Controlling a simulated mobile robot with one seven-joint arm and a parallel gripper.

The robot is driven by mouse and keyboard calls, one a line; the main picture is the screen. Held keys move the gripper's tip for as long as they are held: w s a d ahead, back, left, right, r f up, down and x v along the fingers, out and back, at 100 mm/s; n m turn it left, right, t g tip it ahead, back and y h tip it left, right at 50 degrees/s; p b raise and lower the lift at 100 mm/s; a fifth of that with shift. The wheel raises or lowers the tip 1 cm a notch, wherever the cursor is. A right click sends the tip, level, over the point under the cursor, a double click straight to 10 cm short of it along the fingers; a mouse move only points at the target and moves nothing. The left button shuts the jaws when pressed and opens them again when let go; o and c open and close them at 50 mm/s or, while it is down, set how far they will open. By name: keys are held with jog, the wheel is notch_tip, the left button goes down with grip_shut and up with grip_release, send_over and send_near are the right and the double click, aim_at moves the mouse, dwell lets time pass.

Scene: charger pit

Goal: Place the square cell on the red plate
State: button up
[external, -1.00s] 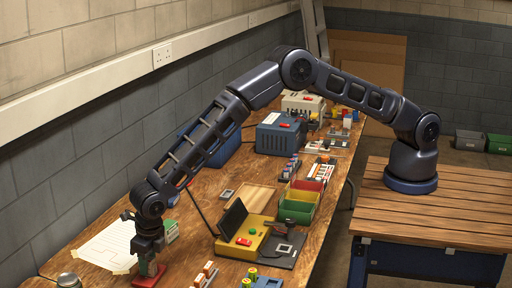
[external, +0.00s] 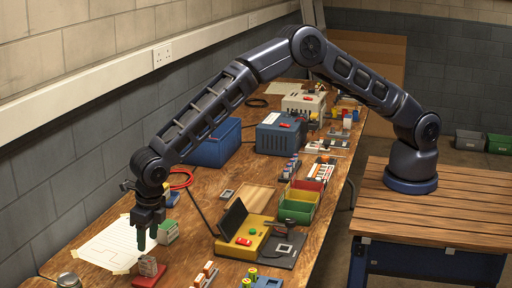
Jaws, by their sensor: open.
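A small grey-brown block that looks like the square cell (external: 148,265) stands upright on the red plate (external: 150,281) at the front left of the bench. Its underside is hidden, but it appears to rest on the plate. My gripper (external: 142,238) hangs pointing down just above and slightly left of the block, apart from it. It is open with nothing between its fingers.
White paper (external: 100,247) is taped left of the plate. A round metal item (external: 69,281), battery holders (external: 205,275) and a yellow device (external: 243,240) with a dark screen are nearby.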

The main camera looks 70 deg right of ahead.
aim_at(152, 260)
jog(key=shift+s+r, duration=0.2)
jog(key=shift+r, duration=1.3)
jog(key=d+r+m, duration=0.7)
jog(key=d+r, duration=1)
jog(key=s+d+r+m+t, duration=0.1)
jog(key=s+d+r+m, duration=0.2)
jog(key=d+r+m, duration=0.5)
jog(key=s+d+r+m, duration=0.1)
jog(key=s+d+r, duration=0.4)
jog(key=d, duration=0.7)
jog(key=s+d+r+m+t, duration=0.1)
jog(key=s+d+r+m, duration=0.3)
jog(key=s+d, duration=0.45)
jog(key=s+d+r+m, duration=0.2)
jog(key=s+d+m, duration=0.45)
jog(key=d, duration=0.35)
jog(key=s+d+f+m, duration=0.2)
jog(key=s+d+m, duration=0.2)
jog(key=s, duration=0.5)
jog(key=s+d+f+m, duration=0.3)
jog(key=s+d+m, duration=0.1)
jog(key=s, duration=0.5)
jog(key=shift+s+d+f+m+t, duration=0.2)
jog(key=shift+m+t, duration=0.2)
jog(key=shift+m, duration=0.35)
